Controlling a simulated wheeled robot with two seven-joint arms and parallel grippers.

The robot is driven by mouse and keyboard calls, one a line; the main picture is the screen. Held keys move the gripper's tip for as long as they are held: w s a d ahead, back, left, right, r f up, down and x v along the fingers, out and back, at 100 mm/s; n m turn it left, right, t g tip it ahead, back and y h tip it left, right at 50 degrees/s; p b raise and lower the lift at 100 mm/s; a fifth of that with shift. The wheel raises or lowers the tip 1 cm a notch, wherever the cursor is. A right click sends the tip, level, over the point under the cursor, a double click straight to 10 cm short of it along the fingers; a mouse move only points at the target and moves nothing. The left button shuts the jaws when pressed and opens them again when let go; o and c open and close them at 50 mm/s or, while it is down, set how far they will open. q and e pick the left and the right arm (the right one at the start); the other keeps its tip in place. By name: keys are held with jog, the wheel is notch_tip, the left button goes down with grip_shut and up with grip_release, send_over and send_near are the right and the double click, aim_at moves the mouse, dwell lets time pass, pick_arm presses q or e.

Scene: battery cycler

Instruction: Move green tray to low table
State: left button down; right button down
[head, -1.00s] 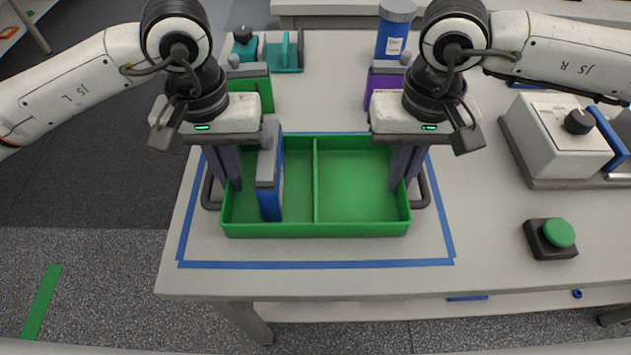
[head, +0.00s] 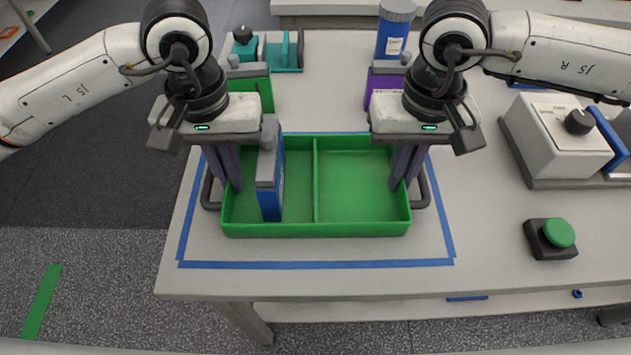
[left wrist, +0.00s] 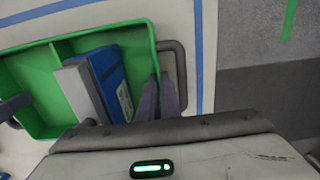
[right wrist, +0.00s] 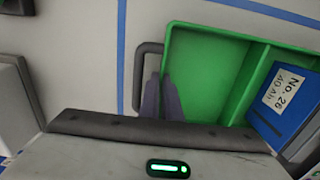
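The green tray (head: 362,228), split by a divider, lies on the workbench inside a blue tape outline. A blue battery pack with a grey top (head: 270,190) stands in its left compartment; the right one is empty. My left gripper (head: 228,185) is at the tray's left side, its fingers close together about the side wall, inside the dark handle (left wrist: 182,75). My right gripper (head: 402,183) is likewise shut on the right side wall by the other handle (right wrist: 140,75). The tray rests flat. No low table can be made out for certain.
Behind the tray stand a green pack (head: 258,88), a purple pack (head: 380,85), a teal holder (head: 285,55) and a blue canister (head: 394,35). A white device (head: 560,135) and green button (head: 559,233) stand right. The bench's front edge (head: 330,290) is clear.

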pick_arm(q)
jog(key=shift+w+r, duration=0.1)
jog(key=shift+r, duration=0.2)
pick_arm(e)
jog(key=shift+w+r, duration=0.1)
jog(key=shift+r, duration=0.2)
